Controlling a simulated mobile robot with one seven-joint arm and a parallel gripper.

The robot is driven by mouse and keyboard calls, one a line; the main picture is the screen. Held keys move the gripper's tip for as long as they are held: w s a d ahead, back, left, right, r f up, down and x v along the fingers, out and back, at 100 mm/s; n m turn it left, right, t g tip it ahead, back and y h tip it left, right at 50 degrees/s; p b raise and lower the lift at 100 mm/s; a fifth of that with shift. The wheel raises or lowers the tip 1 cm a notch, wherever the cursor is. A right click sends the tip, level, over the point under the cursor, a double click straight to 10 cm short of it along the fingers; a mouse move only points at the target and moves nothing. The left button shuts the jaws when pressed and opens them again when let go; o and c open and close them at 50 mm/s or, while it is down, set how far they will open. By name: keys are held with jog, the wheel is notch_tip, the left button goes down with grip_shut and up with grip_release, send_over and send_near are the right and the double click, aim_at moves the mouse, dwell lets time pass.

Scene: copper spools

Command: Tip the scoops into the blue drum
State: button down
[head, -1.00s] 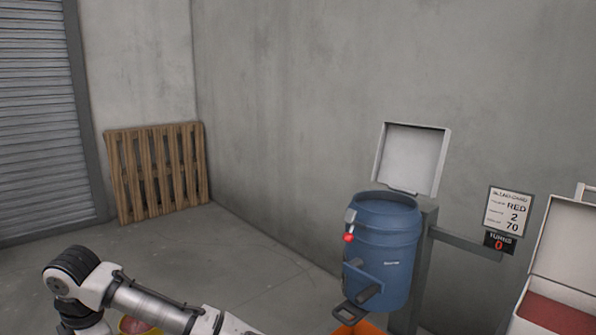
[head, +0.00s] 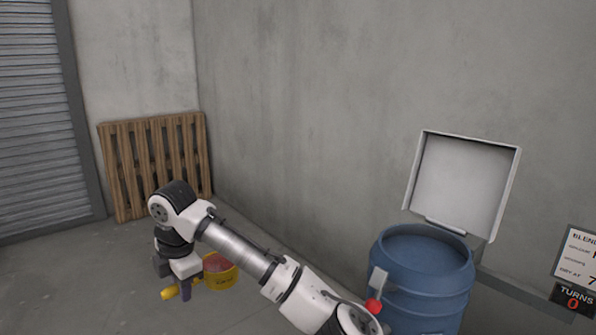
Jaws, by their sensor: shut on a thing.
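The blue drum (head: 425,285) stands at the lower right with its open top showing and its inside looking empty as far as I can see. A pale square lid (head: 465,185) stands raised behind it. My gripper (head: 186,286) is at the lower left, well away from the drum, shut on a yellow scoop (head: 222,279). The scoop's bowl looks upright and holds reddish material. Its yellow handle end (head: 170,293) sticks out on the left of the jaws. The fingertips are small and partly hidden.
A red knob (head: 373,306) and a grey lever are at the drum's left side, close to my arm. A card (head: 580,258) and a turns counter (head: 573,299) reading 0 are at the right edge. A wooden pallet (head: 155,165) leans on the wall.

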jog(key=s+d+r+p, duration=0.1)
jog(key=d+r+p, duration=0.1)
jog(key=d+r, duration=0.85)
jog(key=d+r+m+p, duration=0.15)
jog(key=d+r, duration=0.35)
jog(key=d, duration=1)
jog(key=s+d+r+p, duration=0.1)
jog(key=d+r+p, duration=0.2)
jog(key=d+r, duration=0.7)
jog(key=s+d+f+t+y+b, duration=0.1)
jog(key=f+t+y+b, duration=0.4)
jog(key=b, duration=0.8)
jog(key=s+d+f+t+y+b, duration=0.1)
jog(key=d+f+t+y+b, duration=0.2)
jog(key=t+b, duration=0.8)
notch_tip(320, 180, down, 2)
jog(key=y+b, duration=0.2)
jog(key=y, duration=0.2)
jog(key=shift+s+f, duration=0.25)
jog(key=shift+s, duration=0.1)
